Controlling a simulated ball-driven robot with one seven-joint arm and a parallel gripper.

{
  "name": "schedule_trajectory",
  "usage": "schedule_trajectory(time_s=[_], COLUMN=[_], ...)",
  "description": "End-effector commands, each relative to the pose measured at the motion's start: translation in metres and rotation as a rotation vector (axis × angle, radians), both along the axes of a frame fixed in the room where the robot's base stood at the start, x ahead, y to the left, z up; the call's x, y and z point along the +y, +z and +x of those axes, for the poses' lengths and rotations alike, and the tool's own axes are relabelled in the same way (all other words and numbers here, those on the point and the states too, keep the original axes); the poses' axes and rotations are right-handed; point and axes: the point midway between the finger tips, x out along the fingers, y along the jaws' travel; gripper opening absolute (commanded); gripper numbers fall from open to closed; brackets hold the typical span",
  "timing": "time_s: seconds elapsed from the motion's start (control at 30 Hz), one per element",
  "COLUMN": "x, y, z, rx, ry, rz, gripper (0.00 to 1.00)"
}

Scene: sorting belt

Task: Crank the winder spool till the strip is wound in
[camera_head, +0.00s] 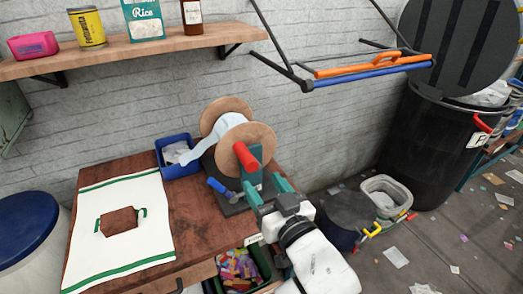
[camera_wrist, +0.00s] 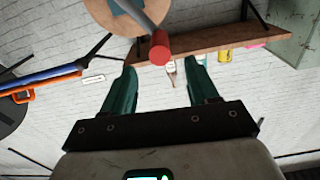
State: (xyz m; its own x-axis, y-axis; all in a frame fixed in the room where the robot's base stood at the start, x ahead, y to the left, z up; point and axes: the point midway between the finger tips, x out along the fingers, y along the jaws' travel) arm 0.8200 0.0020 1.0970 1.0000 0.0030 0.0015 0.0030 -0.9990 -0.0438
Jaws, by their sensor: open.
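The winder spool (camera_head: 248,133) stands on the wooden table, with two round wooden discs and the pale strip (camera_head: 213,139) between them. The strip slopes down left towards a blue bin (camera_head: 164,163) holding white material. A red crank handle (camera_head: 246,157) sticks out in front of the near disc. My gripper (camera_head: 266,183) is open and empty, its teal fingers just below and right of the handle. In the wrist view, the red handle (camera_wrist: 159,47) appears just beyond the gap between my fingertips (camera_wrist: 163,64). I cannot tell how far off it is. Part of a wooden disc (camera_wrist: 105,14) shows behind.
A blue grip (camera_head: 217,186) sits low beside the spool. A white cloth with green stripes (camera_head: 150,220) covers the table's left. A wall shelf (camera_head: 130,48) holds packages. A crate of colourful pieces (camera_head: 263,262), a grey tub (camera_head: 385,184) and a black barrel (camera_head: 425,140) stand lower right.

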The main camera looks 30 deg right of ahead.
Motion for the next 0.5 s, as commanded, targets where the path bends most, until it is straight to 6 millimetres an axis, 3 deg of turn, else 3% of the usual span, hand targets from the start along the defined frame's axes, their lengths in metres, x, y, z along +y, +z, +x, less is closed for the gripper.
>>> schedule_trajectory(time_s=[0.5], x=[-0.001], y=[0.002], z=[0.086], rx=[0.001], ry=[-0.002], rz=[0.006], gripper=[0.59])
